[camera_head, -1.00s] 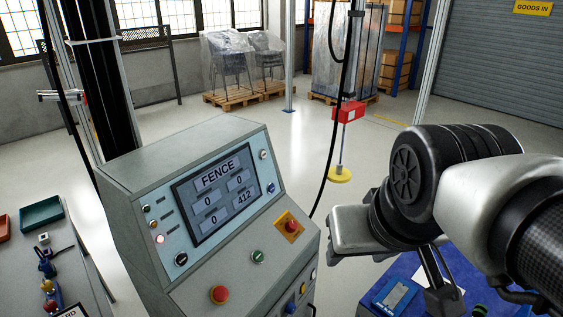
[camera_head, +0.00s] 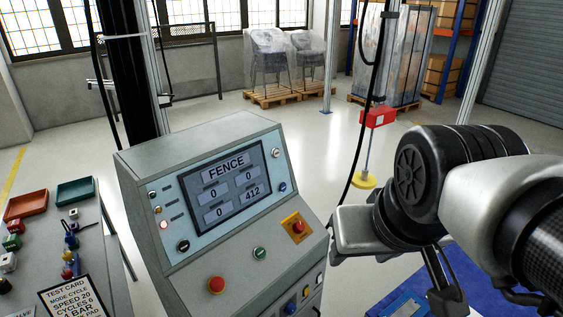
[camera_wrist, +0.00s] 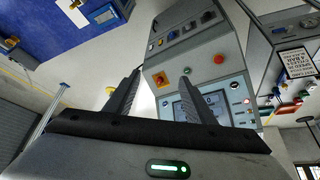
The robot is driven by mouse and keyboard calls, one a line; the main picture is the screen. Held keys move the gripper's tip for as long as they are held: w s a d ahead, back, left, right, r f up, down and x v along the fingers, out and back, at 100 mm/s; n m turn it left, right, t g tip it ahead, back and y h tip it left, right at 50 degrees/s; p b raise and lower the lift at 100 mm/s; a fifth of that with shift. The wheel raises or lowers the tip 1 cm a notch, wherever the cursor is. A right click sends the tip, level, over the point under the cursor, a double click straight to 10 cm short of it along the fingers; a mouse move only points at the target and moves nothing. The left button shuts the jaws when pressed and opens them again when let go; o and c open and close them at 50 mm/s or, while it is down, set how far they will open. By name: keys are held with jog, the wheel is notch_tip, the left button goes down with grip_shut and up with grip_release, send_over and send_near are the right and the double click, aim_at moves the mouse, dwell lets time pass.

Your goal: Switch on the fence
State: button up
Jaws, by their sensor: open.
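The grey control console (camera_head: 215,135) stands at the centre of the head view. Its screen (camera_head: 228,187) reads FENCE, with 0, 0, 0 and 412 below. A red button (camera_head: 216,285), a green button (camera_head: 260,253) and a red button on a yellow plate (camera_head: 297,227) sit on the sloped panel. More knobs and buttons line the front face. My gripper (camera_wrist: 160,75) is open and empty, apart from the console, its fingers towards it in the wrist view. No label on these controls is readable.
A bench (camera_head: 95,255) at left holds red and green trays, small parts and a test card (camera_head: 72,298). A hanging cable, a red box (camera_head: 378,116) and a yellow-footed rod stand behind the console. A blue surface (camera_head: 440,285) lies at lower right.

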jog(key=shift+a, duration=0.2)
